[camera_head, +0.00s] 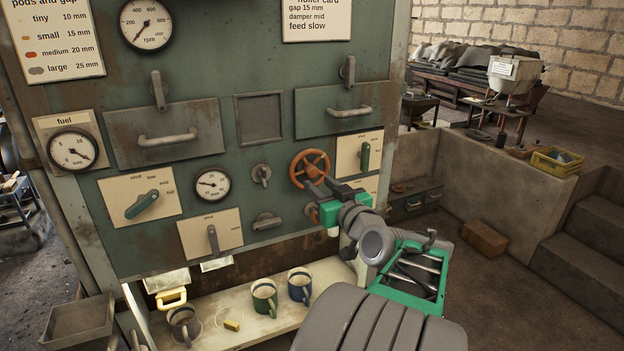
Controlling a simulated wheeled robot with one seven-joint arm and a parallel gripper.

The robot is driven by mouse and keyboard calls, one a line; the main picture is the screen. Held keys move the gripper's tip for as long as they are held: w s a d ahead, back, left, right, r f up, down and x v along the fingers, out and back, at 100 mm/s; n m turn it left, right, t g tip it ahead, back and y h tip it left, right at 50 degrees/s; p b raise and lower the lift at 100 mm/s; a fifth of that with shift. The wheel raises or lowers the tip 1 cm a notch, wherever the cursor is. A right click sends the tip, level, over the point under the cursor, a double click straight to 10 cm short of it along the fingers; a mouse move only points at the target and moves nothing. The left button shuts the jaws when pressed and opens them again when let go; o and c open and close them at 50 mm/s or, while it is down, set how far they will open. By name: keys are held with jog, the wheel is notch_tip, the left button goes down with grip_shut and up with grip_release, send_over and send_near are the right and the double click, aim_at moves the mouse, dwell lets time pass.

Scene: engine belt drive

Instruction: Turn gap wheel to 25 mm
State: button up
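An orange-red handwheel (310,168), the likely gap wheel, is mounted on the green machine panel right of centre. A round dial (213,185) sits to its left. Its needle points left and slightly up, but the small numbers are too unclear to read. My gripper (322,189) is at the lower right part of the wheel, with its dark fingers overlapping the rim in the picture. I cannot tell whether they touch it or are closed on it. A card (60,40) at the upper left lists pod sizes and gaps, with large at 25 mm.
Green levers (142,205) and (365,155) and a grey knob (261,173) are near the wheel. Drawer handles (168,138) stick out above. A shelf (250,328) below holds mugs (265,297). Another card (317,18) reads gap 15 mm. Open floor lies at right.

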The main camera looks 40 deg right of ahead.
aim_at(314, 172)
jog(key=p+x, duration=0.1)
jog(key=x, duration=0.1)
jog(key=p+x, duration=0.1)
jog(key=x, duration=0.1)
jog(key=d+r+p+x, duration=0.1)
jog(key=x, duration=0.2)
jog(key=shift+s, duration=0.15)
jog(key=shift+w+d+f, duration=0.1)
jog(key=shift+w+f, duration=0.05)
jog(key=shift+w, duration=0.05)
jog(key=shift+c, duration=0.3)
grip_shut()
